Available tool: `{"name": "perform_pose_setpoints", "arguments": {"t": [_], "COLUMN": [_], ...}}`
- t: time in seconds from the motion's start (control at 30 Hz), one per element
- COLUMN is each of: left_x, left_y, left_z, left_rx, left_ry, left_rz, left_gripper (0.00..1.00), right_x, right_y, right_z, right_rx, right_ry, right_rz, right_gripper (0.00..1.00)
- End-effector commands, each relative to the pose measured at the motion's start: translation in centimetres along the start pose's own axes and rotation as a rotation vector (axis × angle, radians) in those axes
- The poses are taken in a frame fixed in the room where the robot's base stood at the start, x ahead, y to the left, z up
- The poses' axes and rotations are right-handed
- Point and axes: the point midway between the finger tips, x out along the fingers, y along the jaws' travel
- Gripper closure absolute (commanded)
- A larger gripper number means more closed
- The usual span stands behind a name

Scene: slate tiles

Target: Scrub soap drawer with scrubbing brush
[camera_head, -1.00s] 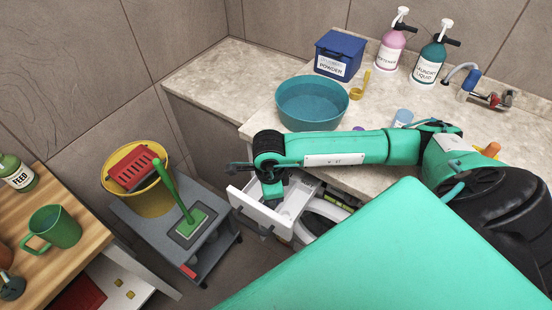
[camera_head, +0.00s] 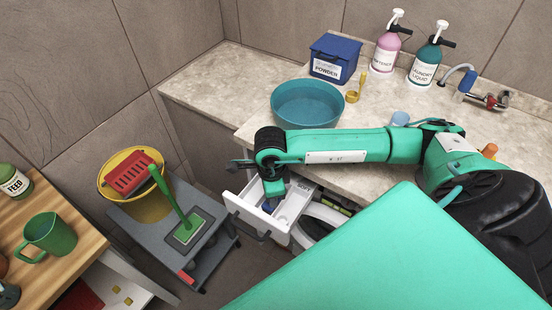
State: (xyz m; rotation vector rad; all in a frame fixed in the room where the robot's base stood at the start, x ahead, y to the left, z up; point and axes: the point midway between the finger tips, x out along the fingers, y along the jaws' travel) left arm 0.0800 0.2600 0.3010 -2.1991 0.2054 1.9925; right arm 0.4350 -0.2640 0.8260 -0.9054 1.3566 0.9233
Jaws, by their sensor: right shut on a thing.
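The soap drawer (camera_head: 246,213) is a white box pulled out of the washing machine below the counter, with a dark handle on its front. My right gripper (camera_head: 271,200) points down into the drawer. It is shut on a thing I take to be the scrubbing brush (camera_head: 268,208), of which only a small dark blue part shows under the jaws. The rest of it is hidden by the gripper, and I cannot tell whether it touches the drawer floor. My left gripper is not in view.
A teal basin (camera_head: 308,103), a blue powder box (camera_head: 334,60) and two pump bottles stand on the counter. Left of the drawer, a grey cart (camera_head: 205,250) holds a yellow bucket (camera_head: 150,208) and a green long-handled tool (camera_head: 178,205). A wooden table (camera_head: 75,240) is at far left.

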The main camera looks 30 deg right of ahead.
Motion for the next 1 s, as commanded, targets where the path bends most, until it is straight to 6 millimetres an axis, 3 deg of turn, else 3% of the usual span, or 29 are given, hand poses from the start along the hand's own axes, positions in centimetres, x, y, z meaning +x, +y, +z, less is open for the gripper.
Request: {"name": "perform_pose_setpoints", "arguments": {"t": [0.03,1.0], "left_x": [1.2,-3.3], "left_y": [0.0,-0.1], "left_z": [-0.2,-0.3], "left_rx": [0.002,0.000], "left_ry": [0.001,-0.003], "left_rz": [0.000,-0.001], "left_gripper": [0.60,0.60], "right_x": [0.8,-7.6], "right_y": [0.0,-0.1], "right_z": [0.0,-0.1], "right_rx": [0.000,0.001], "right_ry": [0.000,0.000], "right_rz": [-0.001,-0.003], "right_gripper": [0.95,0.95]}}
